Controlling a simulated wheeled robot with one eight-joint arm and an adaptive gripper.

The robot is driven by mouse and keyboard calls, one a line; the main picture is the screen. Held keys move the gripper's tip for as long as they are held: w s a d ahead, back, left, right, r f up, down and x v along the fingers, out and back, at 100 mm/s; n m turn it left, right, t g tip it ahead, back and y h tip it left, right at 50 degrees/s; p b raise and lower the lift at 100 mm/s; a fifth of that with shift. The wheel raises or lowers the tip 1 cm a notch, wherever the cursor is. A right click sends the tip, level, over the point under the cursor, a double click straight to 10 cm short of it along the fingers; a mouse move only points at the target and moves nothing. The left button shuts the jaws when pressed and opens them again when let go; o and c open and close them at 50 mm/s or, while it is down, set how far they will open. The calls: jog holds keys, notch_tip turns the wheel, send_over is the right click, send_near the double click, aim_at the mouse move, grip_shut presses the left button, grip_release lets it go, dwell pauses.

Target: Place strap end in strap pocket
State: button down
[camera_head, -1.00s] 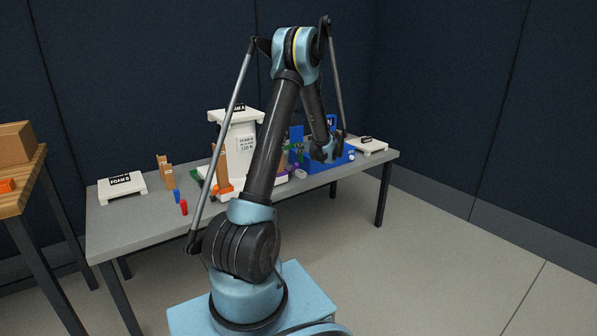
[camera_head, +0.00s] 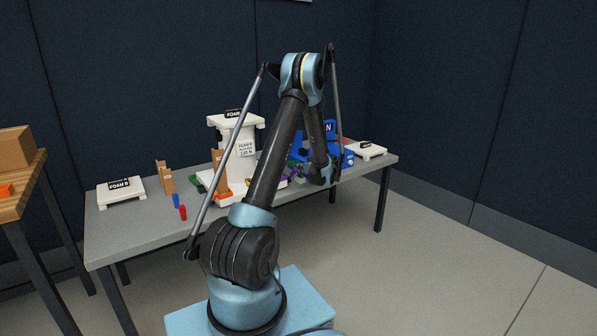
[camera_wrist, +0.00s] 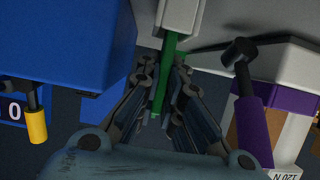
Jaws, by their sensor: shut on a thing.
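In the wrist view, my gripper (camera_wrist: 163,78) is shut on a narrow green strap (camera_wrist: 160,92), which passes between its two fingers. The strap's upper part reaches a pale grey-white block (camera_wrist: 181,14) at the top of the picture. I cannot tell whether this block is the strap pocket, nor whether the strap is inside it or only against it. In the head view my gripper is low at the table's right part, in front of a blue unit (camera_head: 330,140). The fingers and strap are too small and covered to make out there.
In the wrist view, a blue box (camera_wrist: 70,40) with a yellow-tipped handle (camera_wrist: 36,122) is close on the left. A purple handle (camera_wrist: 252,125) with a black head stands close on the right. The table's (camera_head: 130,235) front left is mostly clear.

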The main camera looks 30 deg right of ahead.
jog(key=c, duration=1.8)
grip_release()
jog(key=shift+o, duration=0.2)
jog(key=v, duration=1.2)
